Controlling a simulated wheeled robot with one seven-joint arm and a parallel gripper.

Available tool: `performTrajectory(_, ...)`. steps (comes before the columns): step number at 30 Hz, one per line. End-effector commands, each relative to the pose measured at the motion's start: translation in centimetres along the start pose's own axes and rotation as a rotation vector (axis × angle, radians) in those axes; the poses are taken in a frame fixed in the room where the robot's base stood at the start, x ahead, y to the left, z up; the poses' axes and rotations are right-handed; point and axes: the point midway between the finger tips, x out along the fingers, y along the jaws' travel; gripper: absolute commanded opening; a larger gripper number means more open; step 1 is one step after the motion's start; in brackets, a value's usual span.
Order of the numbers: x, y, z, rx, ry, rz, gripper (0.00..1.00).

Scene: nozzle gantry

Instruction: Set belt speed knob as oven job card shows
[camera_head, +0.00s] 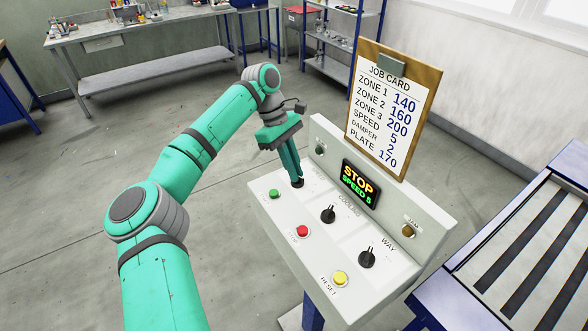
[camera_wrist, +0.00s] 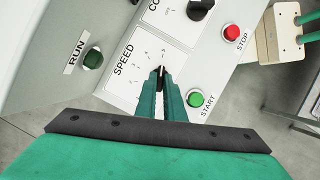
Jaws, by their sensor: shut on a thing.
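My gripper (camera_head: 296,182) is shut on the black speed knob (camera_head: 298,184) at the far left of the control panel (camera_head: 262,205). In the wrist view the green fingers (camera_wrist: 161,76) meet at the knob, on a white plate marked SPEED (camera_wrist: 125,62). The fingers hide most of the knob and its pointer. The job card (camera_head: 390,115) on a clipboard reads zone 1 140, zone 2 160, zone 3 200, speed 5, damper 2, plate 170. The display (camera_head: 360,185) reads STOP and SPEED 5.
Near the speed knob are the cooling knob (camera_head: 328,214), the way knob (camera_head: 367,258), green start button (camera_head: 274,193), red stop button (camera_head: 302,231) and yellow reset button (camera_head: 341,278). A RUN lamp (camera_wrist: 93,58) is on the upright face. A blue-framed conveyor (camera_head: 530,240) stands at right.

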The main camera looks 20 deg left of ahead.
Motion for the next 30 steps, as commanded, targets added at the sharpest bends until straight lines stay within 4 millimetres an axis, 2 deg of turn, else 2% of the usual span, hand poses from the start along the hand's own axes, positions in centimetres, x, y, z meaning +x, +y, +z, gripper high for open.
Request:
performTrajectory(17, 0.12, -0.19, -0.42, 0.025, 0.005, -0.017, 0.00)
performTrajectory(18, 0.12, -0.19, -0.43, 0.024, 0.005, -0.017, 0.13)
performTrajectory(20, 0.12, -0.18, -0.41, 0.024, 0.005, -0.016, 0.27)
performTrajectory(30, -0.12, -0.01, -0.17, 0.028, 0.003, -0.013, 0.27)
